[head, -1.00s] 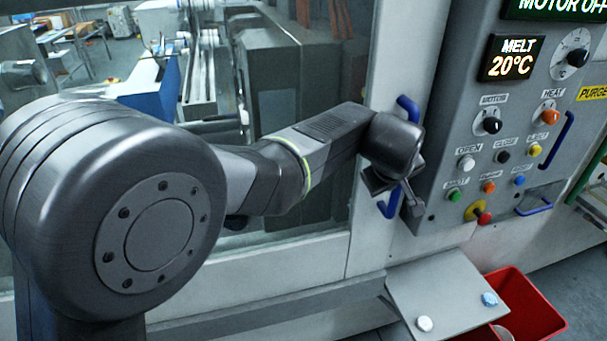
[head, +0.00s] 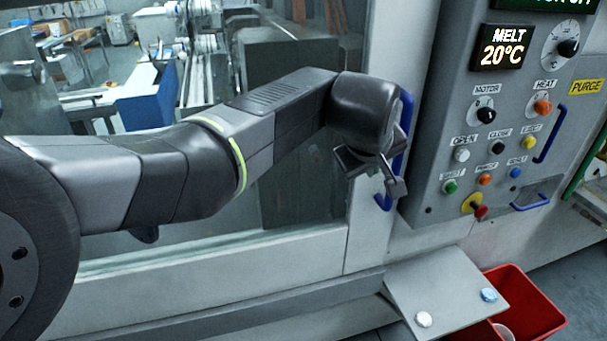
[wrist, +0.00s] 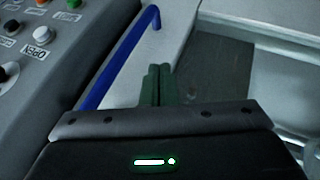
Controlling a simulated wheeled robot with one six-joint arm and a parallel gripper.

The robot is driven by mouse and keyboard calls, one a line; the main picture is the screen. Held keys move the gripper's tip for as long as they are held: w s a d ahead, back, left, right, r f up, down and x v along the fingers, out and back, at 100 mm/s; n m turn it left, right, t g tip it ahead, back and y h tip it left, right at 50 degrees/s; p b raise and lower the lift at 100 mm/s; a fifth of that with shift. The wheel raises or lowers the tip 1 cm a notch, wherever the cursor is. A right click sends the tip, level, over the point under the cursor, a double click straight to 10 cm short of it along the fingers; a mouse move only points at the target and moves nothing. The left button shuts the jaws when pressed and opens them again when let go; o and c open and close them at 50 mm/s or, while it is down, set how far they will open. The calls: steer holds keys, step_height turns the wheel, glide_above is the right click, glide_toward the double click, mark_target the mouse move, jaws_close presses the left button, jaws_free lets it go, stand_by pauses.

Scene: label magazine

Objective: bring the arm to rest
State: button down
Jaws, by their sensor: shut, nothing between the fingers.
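My gripper (head: 396,188) hangs below the dark wrist housing in the head view, in front of the long blue door handle (head: 405,130) and left of the control panel. It is empty. In the wrist view its two dark greenish fingers (wrist: 158,84) are together, with nothing between them. The blue handle (wrist: 122,58) runs just left of and beyond the fingers there. I cannot tell whether they touch it. My arm reaches across the machine's window from the left, bent at the wrist.
The grey control panel (head: 440,190) with knobs, buttons and a red stop button (head: 480,211) stands close at right. Below are a sloped grey plate (head: 440,300) with a white and a blue disc, and a red bin (head: 540,312). The window (head: 310,195) lies behind my arm.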

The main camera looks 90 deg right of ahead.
steer(key=shift+v, duration=1.6)
steer(key=shift+f, duration=0.1)
